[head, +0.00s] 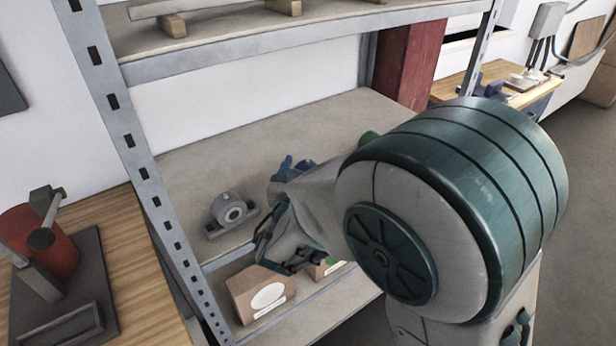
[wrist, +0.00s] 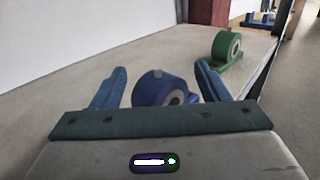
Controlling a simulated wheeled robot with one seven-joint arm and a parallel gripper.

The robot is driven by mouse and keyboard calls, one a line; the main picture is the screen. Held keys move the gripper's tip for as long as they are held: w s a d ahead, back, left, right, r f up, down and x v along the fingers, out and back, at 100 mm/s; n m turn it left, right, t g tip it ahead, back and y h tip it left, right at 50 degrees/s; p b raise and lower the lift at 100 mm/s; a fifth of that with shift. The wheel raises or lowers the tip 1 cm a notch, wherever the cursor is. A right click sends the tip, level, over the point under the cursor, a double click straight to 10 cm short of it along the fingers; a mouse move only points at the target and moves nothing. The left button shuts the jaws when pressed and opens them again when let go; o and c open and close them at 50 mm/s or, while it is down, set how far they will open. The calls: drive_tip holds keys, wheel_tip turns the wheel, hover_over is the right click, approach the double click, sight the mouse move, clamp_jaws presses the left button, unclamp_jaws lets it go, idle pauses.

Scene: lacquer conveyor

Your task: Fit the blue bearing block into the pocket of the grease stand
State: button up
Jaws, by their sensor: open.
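The blue bearing block (wrist: 152,90) stands upright on the shelf, between my gripper's two blue fingers in the wrist view. Only a bit of it (head: 306,164) shows in the head view, behind my gripper. My gripper (wrist: 160,68) is open, one finger on each side of the block; I see a gap on both sides. Its lower part is hidden by the gripper body. What looks like the grease stand (head: 84,262) is on the wooden bench at the left: a dark plate with a red cylinder, a lever and a rectangular pocket (head: 62,328) at the front, which looks empty.
A grey bearing block (head: 231,210) sits left of my gripper on the same shelf; a green one (wrist: 228,47) stands beyond it to the right. Cardboard boxes (head: 262,292) lie on the lower shelf. A slotted post (head: 150,180) rises between shelf and wooden bench (head: 140,275).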

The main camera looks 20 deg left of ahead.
clamp_jaws()
drive_tip(key=shift+f, duration=0.1)
drive_tip(key=shift+s+d, duration=0.1)
idle(0.3)
